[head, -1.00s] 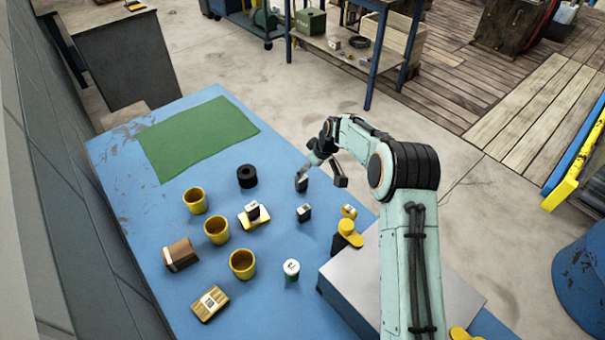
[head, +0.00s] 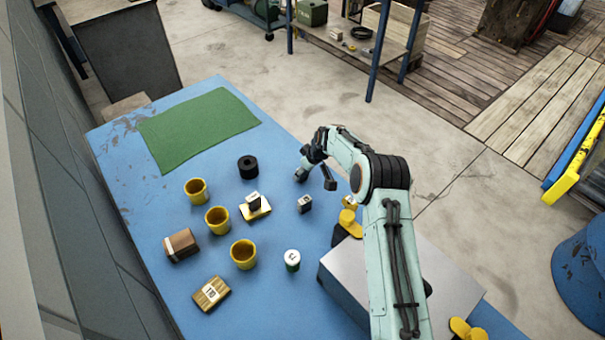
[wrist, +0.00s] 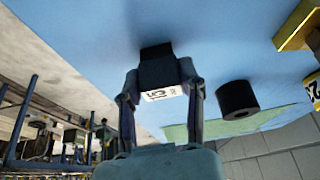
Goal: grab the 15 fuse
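The fuse in my grip is a dark block (wrist: 160,72) with a white label on its near end. The label is partly legible and seems to read 15. My gripper (wrist: 161,75) has one finger against each side of this block, with no clear gap on either side. The block is close to or on the blue table top; I cannot tell whether it touches. A similar small dark block (head: 305,204) stands just nearer.
A black ring (head: 248,167) stands to the left, also in the wrist view (wrist: 237,98). The green mat (head: 200,128) is bare.

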